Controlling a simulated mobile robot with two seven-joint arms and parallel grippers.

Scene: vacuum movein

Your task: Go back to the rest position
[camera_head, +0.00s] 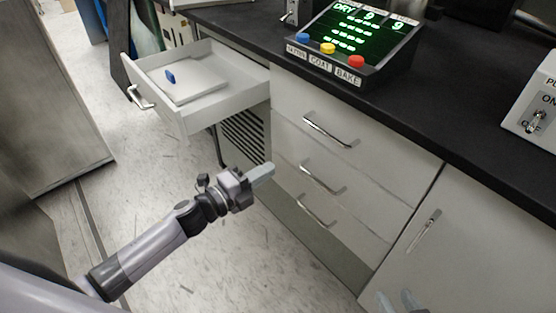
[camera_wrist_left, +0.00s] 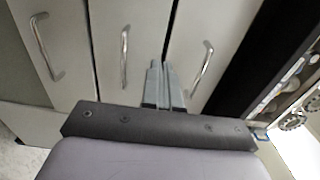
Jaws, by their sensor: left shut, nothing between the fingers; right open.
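My left gripper (camera_head: 262,173) is shut and empty in the head view, in front of the white drawer cabinet (camera_head: 290,140). In the left wrist view its two fingers (camera_wrist_left: 160,85) are pressed together, pointing at the drawer fronts. My right gripper (camera_head: 412,300) shows only its fingertips at the bottom edge of the head view. They are apart, in front of the cabinet door, with nothing seen between them.
An open drawer (camera_head: 225,110) juts out at left, holding a white flat piece with a small blue item (camera_head: 170,76). A control box (camera_head: 358,40) with coloured buttons stands on the black counter (camera_head: 440,100). A switch box (camera_head: 535,115) is at right. Speckled floor (camera_head: 240,270) lies clear below.

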